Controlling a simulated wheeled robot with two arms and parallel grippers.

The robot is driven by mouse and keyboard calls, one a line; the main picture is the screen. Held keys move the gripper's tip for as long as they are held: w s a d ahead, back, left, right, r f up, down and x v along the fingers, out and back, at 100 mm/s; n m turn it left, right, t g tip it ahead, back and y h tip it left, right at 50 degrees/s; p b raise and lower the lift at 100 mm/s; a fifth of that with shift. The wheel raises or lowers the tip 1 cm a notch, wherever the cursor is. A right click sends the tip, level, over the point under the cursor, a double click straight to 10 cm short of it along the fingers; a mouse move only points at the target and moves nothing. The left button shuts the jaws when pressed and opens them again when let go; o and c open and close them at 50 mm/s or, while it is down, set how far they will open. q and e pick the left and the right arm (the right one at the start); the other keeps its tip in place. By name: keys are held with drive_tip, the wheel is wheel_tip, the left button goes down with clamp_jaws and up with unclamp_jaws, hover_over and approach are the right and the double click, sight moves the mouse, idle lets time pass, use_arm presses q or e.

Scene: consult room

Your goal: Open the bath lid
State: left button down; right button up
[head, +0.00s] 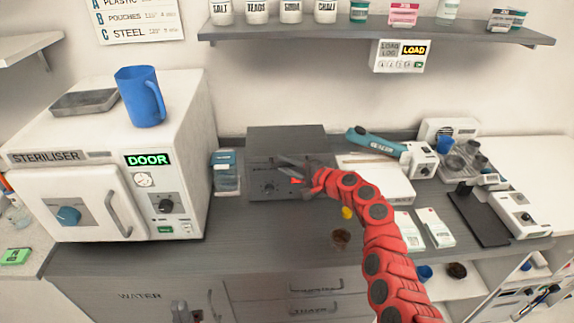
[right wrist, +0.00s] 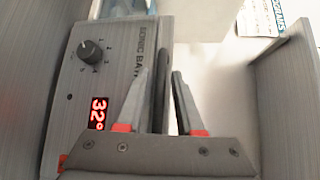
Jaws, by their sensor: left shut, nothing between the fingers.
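The sonic bath (head: 262,180) is a grey box on the worktop, right of the steriliser. Its flat lid (head: 285,138) looks shut. In the right wrist view its front panel (right wrist: 75,75) shows a knob and a red 32° display. My right gripper (head: 293,168), on the red arm, is at the upper front of the bath. In the right wrist view my right gripper (right wrist: 160,75) has its fingers apart, one on each side of a dark bar (right wrist: 162,85) along the bath's edge. Contact with the bar cannot be told. My left gripper (head: 186,312) is shut and empty, low at the bottom edge.
The white steriliser (head: 195,115) with a blue jug (head: 140,97) on top stands left. A blue-labelled container (head: 227,172) sits between it and the bath. A teal tool (head: 375,142), white boxes and instruments crowd the right. A shelf (head: 380,30) hangs above.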

clamp_jaws()
idle(1.2)
